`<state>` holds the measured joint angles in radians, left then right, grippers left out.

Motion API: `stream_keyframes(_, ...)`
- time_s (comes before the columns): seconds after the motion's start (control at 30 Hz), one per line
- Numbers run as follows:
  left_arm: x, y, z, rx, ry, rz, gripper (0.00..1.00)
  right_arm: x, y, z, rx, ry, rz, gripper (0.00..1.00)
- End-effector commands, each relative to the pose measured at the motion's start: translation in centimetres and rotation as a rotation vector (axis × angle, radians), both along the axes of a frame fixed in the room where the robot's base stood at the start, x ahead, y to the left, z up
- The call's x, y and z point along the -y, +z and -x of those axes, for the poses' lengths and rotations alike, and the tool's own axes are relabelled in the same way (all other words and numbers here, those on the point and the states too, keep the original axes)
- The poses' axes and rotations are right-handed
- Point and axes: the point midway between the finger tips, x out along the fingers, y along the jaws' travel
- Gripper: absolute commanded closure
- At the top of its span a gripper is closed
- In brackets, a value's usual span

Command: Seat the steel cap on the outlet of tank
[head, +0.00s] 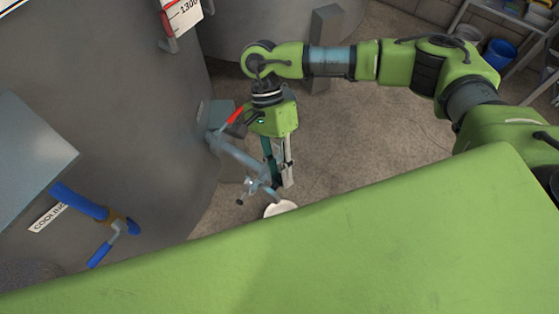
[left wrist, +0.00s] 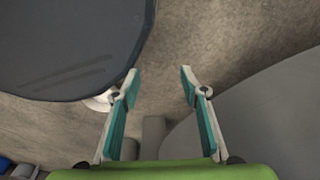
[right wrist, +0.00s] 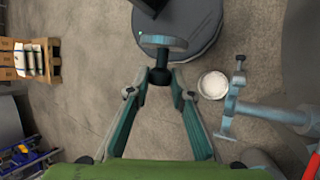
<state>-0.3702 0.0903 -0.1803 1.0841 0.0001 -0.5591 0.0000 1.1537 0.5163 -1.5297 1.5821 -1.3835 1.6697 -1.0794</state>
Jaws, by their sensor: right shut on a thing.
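My right gripper (right wrist: 163,84) is shut on the black knob (right wrist: 160,76) of the steel cap (right wrist: 164,42), a grey disc held beyond the fingertips. In the head view the right gripper (head: 280,184) points down close beside the outlet (head: 238,155) of the grey tank (head: 120,90); I cannot make out the cap there. The outlet pipe ends in a fitting with a clamp (right wrist: 230,104), right of the gripper in the right wrist view. The cap is apart from it. My left gripper (left wrist: 159,76) is open and empty in the left wrist view.
A white round dish (right wrist: 212,84) is on the floor below the outlet. The tank also carries a red valve handle (head: 235,116) and a blue valve (head: 108,235). A pallet with boxes (right wrist: 30,60) stands farther off. Floor right of the outlet is clear.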

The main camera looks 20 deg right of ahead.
Motion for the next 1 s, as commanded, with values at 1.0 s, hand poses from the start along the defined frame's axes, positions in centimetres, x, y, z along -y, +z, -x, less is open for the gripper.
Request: stream_keyframes(1.0,1.4,-0.9,-9.2,0.078,0.017,0.009,0.60,3.3,-11.9,-10.5,-0.003,-1.523,0.005,1.00)
